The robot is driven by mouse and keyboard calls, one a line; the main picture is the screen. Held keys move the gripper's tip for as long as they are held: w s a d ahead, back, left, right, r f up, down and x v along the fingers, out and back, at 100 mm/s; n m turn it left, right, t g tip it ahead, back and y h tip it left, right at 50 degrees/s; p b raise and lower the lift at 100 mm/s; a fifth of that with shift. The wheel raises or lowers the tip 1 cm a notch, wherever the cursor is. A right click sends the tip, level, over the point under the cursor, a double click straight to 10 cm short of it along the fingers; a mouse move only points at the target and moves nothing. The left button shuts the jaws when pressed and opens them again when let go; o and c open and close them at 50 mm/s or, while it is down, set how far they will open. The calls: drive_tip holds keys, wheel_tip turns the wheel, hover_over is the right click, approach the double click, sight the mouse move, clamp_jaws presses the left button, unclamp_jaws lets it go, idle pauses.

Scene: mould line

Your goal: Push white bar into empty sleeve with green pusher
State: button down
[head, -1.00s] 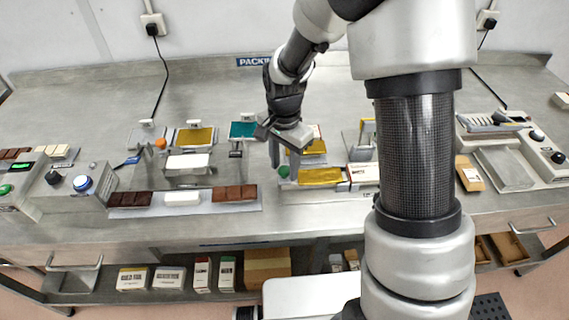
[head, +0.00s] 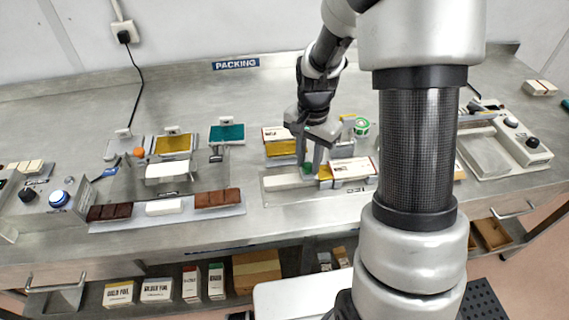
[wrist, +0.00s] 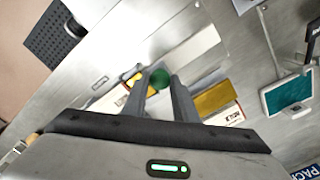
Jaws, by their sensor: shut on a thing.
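My gripper (head: 308,170) is shut on the green knob of the pusher (head: 307,168), at the middle of a low loading track (head: 272,199). The green knob shows between the fingers in the wrist view (wrist: 160,78). Right of it, a gold-wrapped bar (head: 325,173) sticks a short way out of a white sleeve (head: 352,169) marked WHITE. Most of the bar is hidden inside the sleeve. The pusher looks close against the bar's end, but the fingers hide the contact. The wrist view also shows a piece of gold (wrist: 136,79) beside the fingers.
A rack with unwrapped bars (head: 164,208) stands left. A green-and-white roll (head: 361,127) stands behind the sleeve.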

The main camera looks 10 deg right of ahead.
drive_tip(key=shift+d, duration=2.1)
drive_tip(key=c, duration=1.4)
unclamp_jaws()
drive_tip(key=shift+d, duration=0.1)
drive_tip(key=shift+r, duration=0.2)
wheel_tip(320, 180, up, 17)
drive_tip(key=shift+p, duration=0.3)
